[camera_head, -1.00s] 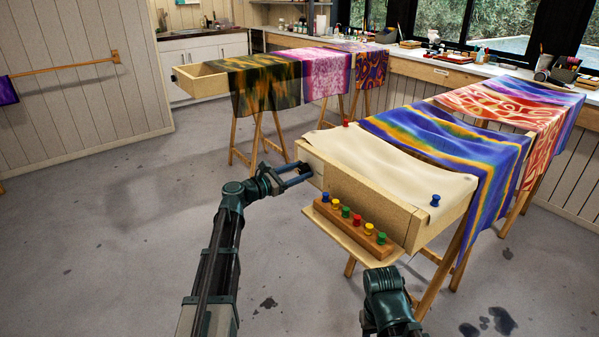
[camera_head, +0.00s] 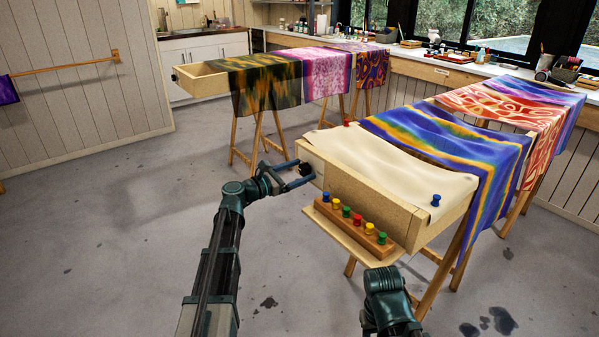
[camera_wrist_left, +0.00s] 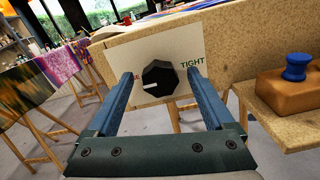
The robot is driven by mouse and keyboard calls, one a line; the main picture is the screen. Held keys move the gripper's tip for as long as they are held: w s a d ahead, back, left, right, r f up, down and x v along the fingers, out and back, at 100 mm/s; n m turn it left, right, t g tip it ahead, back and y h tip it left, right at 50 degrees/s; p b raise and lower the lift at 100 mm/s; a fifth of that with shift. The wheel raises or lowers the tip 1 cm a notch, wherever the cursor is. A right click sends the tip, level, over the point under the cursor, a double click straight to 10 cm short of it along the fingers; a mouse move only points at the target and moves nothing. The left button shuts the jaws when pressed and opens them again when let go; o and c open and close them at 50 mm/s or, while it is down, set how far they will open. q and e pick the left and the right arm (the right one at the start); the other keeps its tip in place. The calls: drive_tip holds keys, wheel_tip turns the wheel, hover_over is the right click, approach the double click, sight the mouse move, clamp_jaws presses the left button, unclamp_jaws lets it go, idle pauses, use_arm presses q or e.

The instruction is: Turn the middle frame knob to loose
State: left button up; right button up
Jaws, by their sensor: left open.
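The middle frame's knob (camera_head: 306,170) is black and sits on a pale plate at the frame's left end. In the left wrist view the knob (camera_wrist_left: 160,78) is faceted, with a white mark pointing left. The plate reads "TIGHT" on the right; the left label is mostly hidden by a finger, with one red letter showing. My left gripper (camera_head: 303,172) is open, its blue fingers at either side of the knob. In the left wrist view the gripper (camera_wrist_left: 163,82) shows gaps between both fingers and the knob. My right gripper is out of view; only that arm's dark links show.
A wooden block (camera_head: 350,220) with several coloured pins stands on a ledge at the frame's front, right of my left gripper. Pale cloth (camera_head: 390,160) covers the frame top, with a blue pin (camera_head: 435,200). Another frame (camera_head: 200,85) stands behind. The floor at left is clear.

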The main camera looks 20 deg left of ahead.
use_arm(q)
drive_tip(key=v, duration=1.3)
drive_tip(key=shift+s+a, duration=0.25)
drive_tip(key=shift+s, duration=0.05)
